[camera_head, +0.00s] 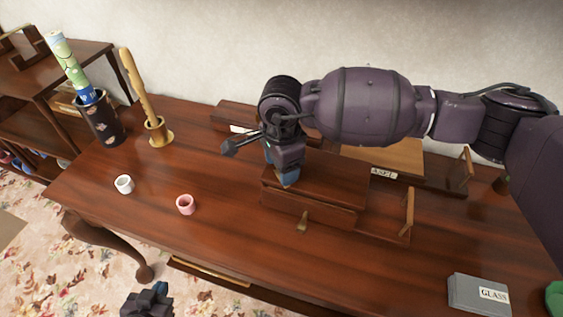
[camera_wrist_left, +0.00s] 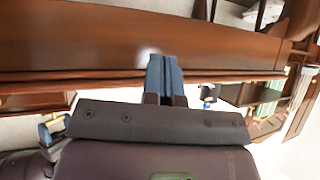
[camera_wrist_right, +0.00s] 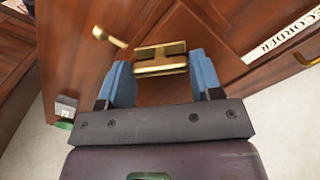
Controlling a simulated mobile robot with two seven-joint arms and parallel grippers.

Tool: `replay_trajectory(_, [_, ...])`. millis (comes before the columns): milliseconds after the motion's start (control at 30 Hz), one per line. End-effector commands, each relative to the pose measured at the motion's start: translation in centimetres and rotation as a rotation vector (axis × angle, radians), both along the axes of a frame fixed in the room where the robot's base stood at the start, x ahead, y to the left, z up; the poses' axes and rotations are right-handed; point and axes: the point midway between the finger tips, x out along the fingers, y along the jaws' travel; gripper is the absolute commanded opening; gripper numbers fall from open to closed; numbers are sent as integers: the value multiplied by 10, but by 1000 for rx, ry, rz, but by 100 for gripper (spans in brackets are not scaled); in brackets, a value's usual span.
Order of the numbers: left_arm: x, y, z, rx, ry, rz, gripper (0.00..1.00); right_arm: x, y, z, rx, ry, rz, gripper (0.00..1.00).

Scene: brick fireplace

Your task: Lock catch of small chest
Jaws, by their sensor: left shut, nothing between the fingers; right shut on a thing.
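The small wooden chest (camera_head: 330,185) sits on the table, with a brass catch (camera_head: 302,222) at its front edge. My right gripper (camera_head: 287,181) is down at the left end of the chest. In the right wrist view, its blue fingers (camera_wrist_right: 158,68) stand on both sides of a brass fitting (camera_wrist_right: 160,60) and are shut on it. A brass knob (camera_wrist_right: 100,33) shows just left of the fingers. My left gripper (camera_head: 148,300) is low in front of the table, shut and empty; its fingers (camera_wrist_left: 165,72) point at the table edge in its wrist view. My right forearm hides part of the chest's back.
A grey box (camera_head: 478,294) labelled GLASS lies front right. The front middle of the table is clear.

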Motion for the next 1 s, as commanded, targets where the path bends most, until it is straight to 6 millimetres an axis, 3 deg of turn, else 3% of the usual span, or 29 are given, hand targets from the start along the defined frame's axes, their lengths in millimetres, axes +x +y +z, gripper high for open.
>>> replay_trajectory(600, [-8, 2, 18, -3, -1, 12, 0, 0, 0, 3, 0, -2, -568, 36])
replay_trajectory(1000, [2, 1, 36, -3, -28, 7, 0, 0, 0, 1, 0, -1, -795, 36])
